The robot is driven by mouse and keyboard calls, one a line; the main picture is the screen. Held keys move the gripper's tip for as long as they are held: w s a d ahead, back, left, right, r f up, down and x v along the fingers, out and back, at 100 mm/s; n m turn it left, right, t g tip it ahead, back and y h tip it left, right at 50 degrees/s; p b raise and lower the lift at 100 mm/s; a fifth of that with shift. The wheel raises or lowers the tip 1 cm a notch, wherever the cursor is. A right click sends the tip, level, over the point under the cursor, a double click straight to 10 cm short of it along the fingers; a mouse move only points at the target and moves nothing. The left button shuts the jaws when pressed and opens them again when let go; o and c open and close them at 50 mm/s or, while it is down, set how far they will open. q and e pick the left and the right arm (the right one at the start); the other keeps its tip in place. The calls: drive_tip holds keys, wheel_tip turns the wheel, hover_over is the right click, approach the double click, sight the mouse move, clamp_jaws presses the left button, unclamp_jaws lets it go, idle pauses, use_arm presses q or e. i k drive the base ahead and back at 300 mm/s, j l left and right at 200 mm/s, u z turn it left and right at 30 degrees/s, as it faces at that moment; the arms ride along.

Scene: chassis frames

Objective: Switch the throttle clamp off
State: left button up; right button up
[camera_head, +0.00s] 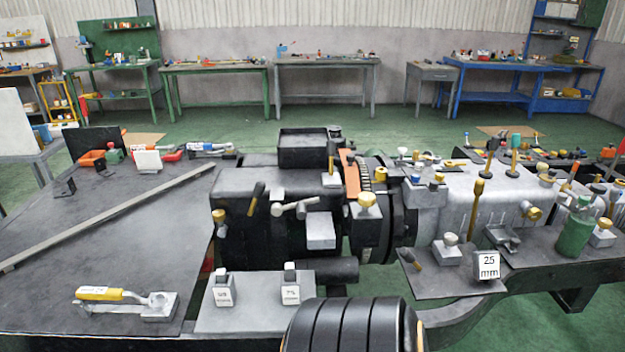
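No label that I can read names the throttle clamp, so I cannot tell which part it is. A clamp-like device with a yellow handle (98,293) and a grey base lies flat on the dark plate at the lower left. Its handle points left, and a small white tag on it is too small to read. A grey lever (295,208) sits on the front of the black engine block (262,225). Several yellow-topped knobs and levers, such as a yellow knob (367,200), stand around the block and gearbox. Neither of my grippers is in view.
A black ribbed cylinder (345,328) fills the bottom centre. Two tagged grey blocks stand on a light plate (255,316). A "25 mm" sign (488,266) and a green bottle (575,232) stand at right. A long grey bar (110,218) crosses the left plate. Workbenches line the wall.

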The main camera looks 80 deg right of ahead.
sight(258, 190)
drive_tip(key=z, duration=2)
drive_tip(key=i+l, duration=0.1)
drive_tip(key=i+j+u, duration=0.05)
drive_tip(key=i, duration=0.05)
